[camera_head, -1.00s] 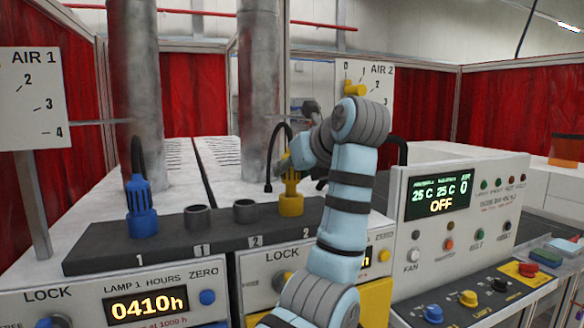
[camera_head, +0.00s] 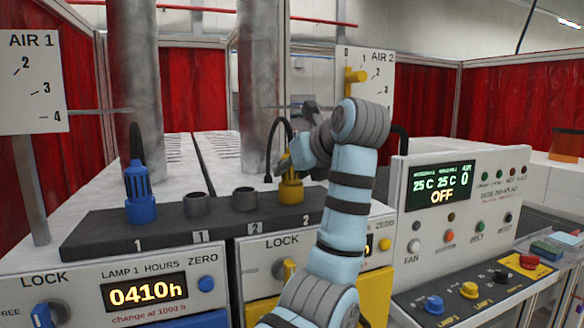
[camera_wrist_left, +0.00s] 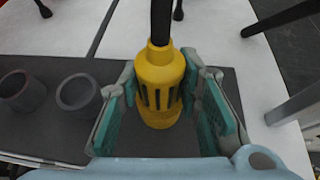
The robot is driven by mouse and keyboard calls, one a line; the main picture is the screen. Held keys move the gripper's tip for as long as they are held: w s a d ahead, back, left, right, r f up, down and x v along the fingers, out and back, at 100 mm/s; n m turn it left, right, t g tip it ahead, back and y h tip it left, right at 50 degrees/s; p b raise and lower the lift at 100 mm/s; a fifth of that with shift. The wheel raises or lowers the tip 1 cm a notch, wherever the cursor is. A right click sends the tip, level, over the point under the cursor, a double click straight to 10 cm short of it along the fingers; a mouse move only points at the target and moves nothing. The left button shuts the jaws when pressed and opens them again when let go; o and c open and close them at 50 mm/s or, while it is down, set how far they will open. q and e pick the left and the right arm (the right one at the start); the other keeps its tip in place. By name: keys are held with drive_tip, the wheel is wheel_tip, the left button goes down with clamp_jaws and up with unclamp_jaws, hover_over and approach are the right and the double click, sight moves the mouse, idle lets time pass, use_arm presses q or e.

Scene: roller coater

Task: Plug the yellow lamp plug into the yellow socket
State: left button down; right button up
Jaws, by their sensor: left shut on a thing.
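The yellow lamp plug (camera_wrist_left: 160,75) stands upright between the two fingers of my left gripper (camera_wrist_left: 163,100) in the left wrist view, with a black cable rising from its top. The gripper is shut on it. In the head view my left gripper (camera_head: 294,166) holds the plug (camera_head: 291,182) directly over the yellow socket (camera_head: 290,196), at the right part of the dark socket strip. Plug and socket look like one yellow column; I cannot tell how deep the plug sits. The arm partly hides them. My right gripper is not in view.
A blue plug (camera_head: 139,184) stands in a blue socket at the strip's left. Two empty grey sockets (camera_head: 196,203) (camera_head: 244,199) lie between. A control panel (camera_head: 440,205) stands right of my arm. Two metal ducts (camera_head: 131,90) rise behind the dark socket strip (camera_head: 95,236).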

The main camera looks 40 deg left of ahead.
use_arm(q)
drive_tip(key=c, duration=1.1)
unclamp_jaws()
drive_tip(key=shift+d, duration=0.1)
drive_tip(key=v, duration=0.7)
drive_tip(key=shift+s, duration=0.15)
